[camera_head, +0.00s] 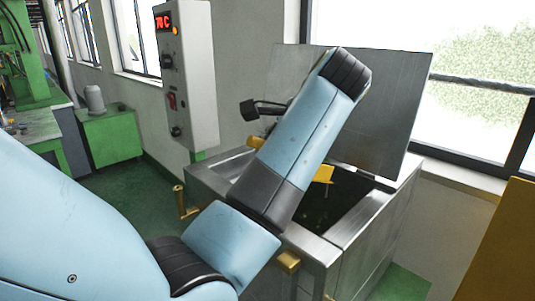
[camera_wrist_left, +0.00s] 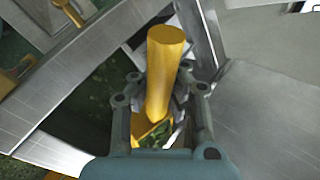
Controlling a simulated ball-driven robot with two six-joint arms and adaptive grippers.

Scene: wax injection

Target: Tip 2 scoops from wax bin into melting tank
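The melting tank (camera_head: 370,222) is a steel box with its lid (camera_head: 392,112) raised and dark green material inside. My left arm reaches across it and hides part of the opening. A yellow scoop (camera_head: 322,174) shows beside the arm, over the opening. In the left wrist view, my left gripper (camera_wrist_left: 160,100) is closed around the scoop's thick yellow handle (camera_wrist_left: 166,55). The scoop's bowl (camera_wrist_left: 145,130) is partly hidden by the fingers. Green shows at the bowl, but I cannot tell whether it is wax inside it. My right gripper and the wax bin are not identifiable in view.
A grey control box (camera_head: 188,75) with a red display stands left of the tank. A brass valve handle (camera_head: 180,198) sticks out at the tank's left side. A green cabinet (camera_head: 110,138) is at the back left. A yellow panel (camera_head: 503,245) stands at the right edge.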

